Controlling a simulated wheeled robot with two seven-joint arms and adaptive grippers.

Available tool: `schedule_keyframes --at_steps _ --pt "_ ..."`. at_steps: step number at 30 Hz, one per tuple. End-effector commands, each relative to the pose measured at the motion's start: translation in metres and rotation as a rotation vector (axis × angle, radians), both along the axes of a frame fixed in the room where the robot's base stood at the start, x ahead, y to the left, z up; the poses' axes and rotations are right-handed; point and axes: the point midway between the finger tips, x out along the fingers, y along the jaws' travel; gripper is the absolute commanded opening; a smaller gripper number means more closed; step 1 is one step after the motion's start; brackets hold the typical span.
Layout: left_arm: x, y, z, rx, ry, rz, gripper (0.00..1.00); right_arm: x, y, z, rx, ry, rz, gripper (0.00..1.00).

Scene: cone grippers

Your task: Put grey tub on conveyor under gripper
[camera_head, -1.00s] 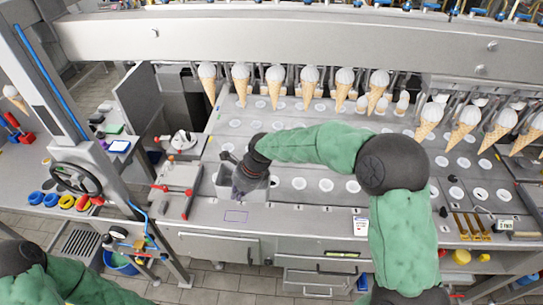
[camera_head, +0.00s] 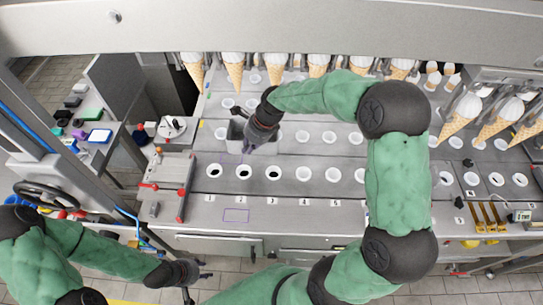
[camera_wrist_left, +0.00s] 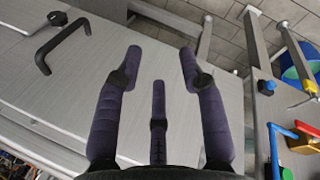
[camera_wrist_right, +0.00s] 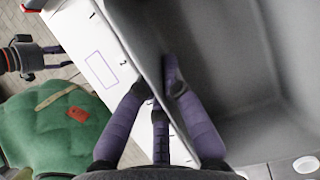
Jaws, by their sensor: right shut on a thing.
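The grey tub (camera_head: 236,131) is over the back left part of the conveyor plate (camera_head: 315,155), below the leftmost hanging cones. I cannot tell whether it rests on the plate or is held just above it. My right gripper (camera_head: 250,148) is shut on the tub's near wall. In the right wrist view, the tub (camera_wrist_right: 225,60) looks empty, with one finger of the right gripper (camera_wrist_right: 158,85) inside the wall and one outside. My left gripper (camera_head: 208,270) is open and empty in front of the machine; its spread fingers show in the left wrist view (camera_wrist_left: 158,70).
Ice cream cones (camera_head: 235,72) hang in a row along the back of the conveyor. Rows of round holes run across the plate, some dark. A red-handled fixture (camera_head: 172,185) stands at the left. The front strip with an outlined rectangle (camera_head: 236,215) is clear.

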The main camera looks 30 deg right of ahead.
Motion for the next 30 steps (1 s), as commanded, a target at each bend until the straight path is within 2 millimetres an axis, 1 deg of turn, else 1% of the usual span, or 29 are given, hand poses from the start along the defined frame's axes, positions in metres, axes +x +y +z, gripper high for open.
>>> schedule_keyframes --at_steps 1,4,9,12,20,22,27,30 --pt "0.000 0.000 -0.002 0.000 0.000 0.000 0.40 -0.001 -0.013 -0.006 -0.001 0.001 -0.006 0.00" --pt "0.000 0.000 -0.005 0.000 0.000 0.000 0.40 -0.004 -0.033 -0.016 0.001 0.001 -0.007 0.00" --pt "0.000 0.000 -0.011 0.000 0.000 0.000 0.40 -0.007 -0.055 -0.045 0.000 0.003 -0.003 0.00" --pt "0.000 0.000 -0.013 0.000 0.000 0.000 0.40 -0.008 -0.065 -0.056 0.001 0.002 -0.002 0.00" --pt "0.000 0.000 -0.015 0.000 -0.001 0.000 0.40 -0.009 -0.076 -0.068 0.000 0.000 0.000 0.00" --pt "0.000 0.000 -0.017 0.000 0.000 0.000 0.40 -0.009 -0.080 -0.075 0.000 0.000 -0.001 0.00" --pt "0.000 0.000 -0.022 0.000 -0.001 0.000 0.40 -0.010 -0.080 -0.100 0.001 0.002 0.001 0.00" --pt "0.000 0.000 -0.023 0.000 -0.001 0.000 0.40 -0.009 -0.080 -0.104 0.000 -0.001 0.000 0.00"
